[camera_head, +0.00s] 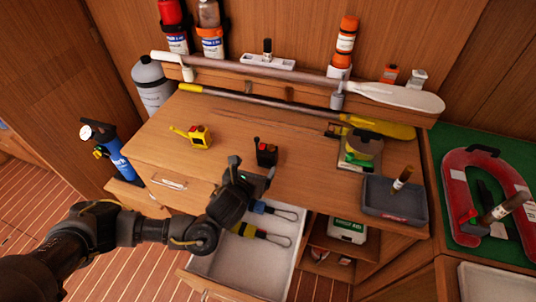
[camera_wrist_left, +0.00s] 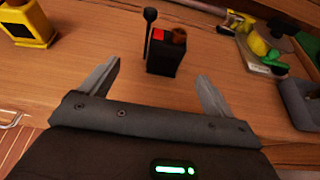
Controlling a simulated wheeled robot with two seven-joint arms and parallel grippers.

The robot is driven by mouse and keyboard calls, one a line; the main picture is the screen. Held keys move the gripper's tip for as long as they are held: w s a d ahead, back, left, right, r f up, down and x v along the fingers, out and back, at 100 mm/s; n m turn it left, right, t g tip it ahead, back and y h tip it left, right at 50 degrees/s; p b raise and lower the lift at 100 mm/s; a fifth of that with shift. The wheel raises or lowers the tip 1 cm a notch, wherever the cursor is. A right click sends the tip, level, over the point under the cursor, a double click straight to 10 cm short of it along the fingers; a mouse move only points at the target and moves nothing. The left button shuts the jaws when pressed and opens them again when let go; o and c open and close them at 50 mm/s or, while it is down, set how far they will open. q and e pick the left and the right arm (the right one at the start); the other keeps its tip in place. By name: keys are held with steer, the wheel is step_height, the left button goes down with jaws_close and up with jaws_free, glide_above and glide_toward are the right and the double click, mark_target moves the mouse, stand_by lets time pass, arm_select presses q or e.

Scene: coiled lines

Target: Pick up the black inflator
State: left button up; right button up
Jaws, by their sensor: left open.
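The black inflator (camera_head: 266,153) is a small upright black box with a red patch, a brown knob and a thin black lever on top. It stands on the wooden bench top (camera_head: 225,165). My left gripper (camera_head: 253,169) is open and empty, just on the near side of it. In the left wrist view the inflator (camera_wrist_left: 164,58) stands ahead, between the lines of the two spread fingers and apart from both. My right gripper is not in view.
A yellow device (camera_head: 198,138) stands to the left. A grey tray (camera_head: 395,207) and a scale-like stand with a round yellow-green item (camera_head: 362,146) are to the right. An open drawer (camera_head: 230,265) with looped tools lies below my gripper. Paddles (camera_head: 380,127) lie along the back.

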mark_target(264, 156)
arm_select(q)
steer(key=shift+d+r, duration=0.1)
steer(key=shift+d, duration=0.4)
steer(key=x, duration=0.4)
steer(key=shift+w, duration=0.4)
steer(key=shift+w+d+f, duration=0.15)
steer(key=shift+w+f, duration=0.15)
steer(key=shift+w+p, duration=0.25)
steer(key=shift+p, duration=0.1)
steer(key=shift+p+x, duration=0.6)
steer(key=shift+x, duration=1.75)
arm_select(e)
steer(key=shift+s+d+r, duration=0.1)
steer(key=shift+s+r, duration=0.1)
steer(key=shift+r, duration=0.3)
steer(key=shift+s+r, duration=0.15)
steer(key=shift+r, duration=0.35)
arm_select(q)
steer(key=c, duration=1.2)
